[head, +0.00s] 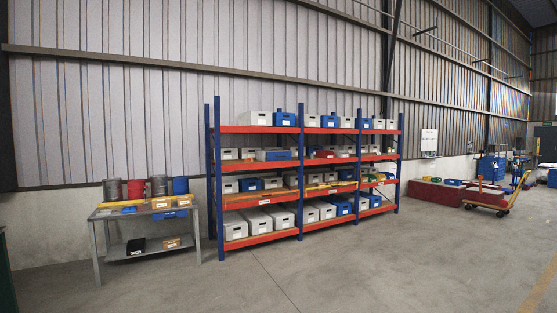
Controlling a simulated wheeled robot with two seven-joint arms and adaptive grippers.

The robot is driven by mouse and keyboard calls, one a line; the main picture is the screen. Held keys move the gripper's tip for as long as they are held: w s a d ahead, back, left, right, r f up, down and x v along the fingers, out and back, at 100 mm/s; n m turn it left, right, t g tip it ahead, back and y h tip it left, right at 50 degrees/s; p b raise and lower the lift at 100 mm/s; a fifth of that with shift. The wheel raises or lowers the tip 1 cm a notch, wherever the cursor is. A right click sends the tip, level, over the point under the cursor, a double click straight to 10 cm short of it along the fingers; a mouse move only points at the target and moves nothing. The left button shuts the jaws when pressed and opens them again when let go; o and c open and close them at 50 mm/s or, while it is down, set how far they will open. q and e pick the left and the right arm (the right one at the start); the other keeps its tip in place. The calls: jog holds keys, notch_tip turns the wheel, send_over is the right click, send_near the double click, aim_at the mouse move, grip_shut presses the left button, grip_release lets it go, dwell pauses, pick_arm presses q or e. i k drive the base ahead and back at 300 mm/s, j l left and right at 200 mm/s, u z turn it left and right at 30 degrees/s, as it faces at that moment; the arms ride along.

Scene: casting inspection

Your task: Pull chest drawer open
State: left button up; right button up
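No drawer can be made out clearly from here. A blue cabinet (488,169) stands far off at the right by the wall and may be a chest; it is too small to tell whether it has drawers or whether any is open. Neither of my grippers is in the head view.
A blue and orange rack (262,129) holding grey and blue bins stands along the wall. A grey table (113,214) with drums and trays is left of it. A yellow-handled red cart (487,199) stands near low red boxes (436,193). The grey floor (370,265) in front is clear.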

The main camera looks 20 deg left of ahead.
aim_at(280, 155)
jog(key=u, duration=0.15)
jog(key=i, duration=6.55)
jog(key=j, duration=0.1)
